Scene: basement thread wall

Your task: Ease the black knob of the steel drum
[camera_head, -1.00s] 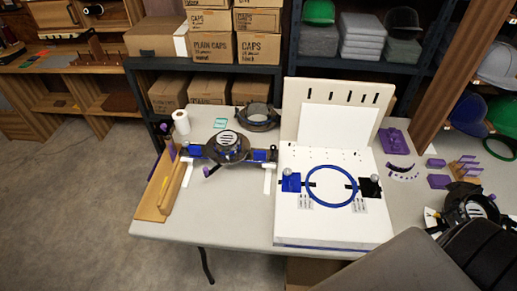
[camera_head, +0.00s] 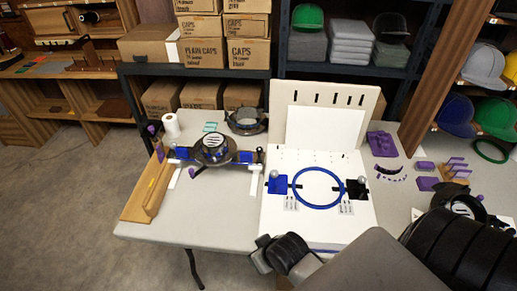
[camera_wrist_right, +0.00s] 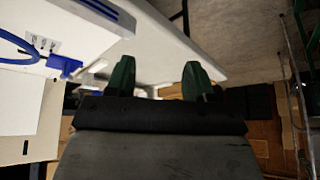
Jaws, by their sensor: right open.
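A dark round drum-like fixture (camera_head: 212,149) with a slotted pale top sits on a blue-ended bar left of the white board. I cannot tell for sure that this is the steel drum. A small purple knob (camera_head: 193,172) sticks out at its front left; no black knob can be made out. A similar dark round fixture (camera_head: 466,206) is at the right, partly hidden by my arm. In the right wrist view, my right gripper (camera_wrist_right: 158,78) is open, its two green-tipped fingers apart with nothing between them. My left gripper is not in view.
The white board (camera_head: 335,225) with a blue hoop (camera_head: 319,188) fills the table's middle. A wooden block (camera_head: 150,190) lies at the left edge. A grey ring fixture (camera_head: 247,121) stands behind. Purple parts (camera_head: 381,144) lie at right. The front left tabletop (camera_head: 190,225) is clear.

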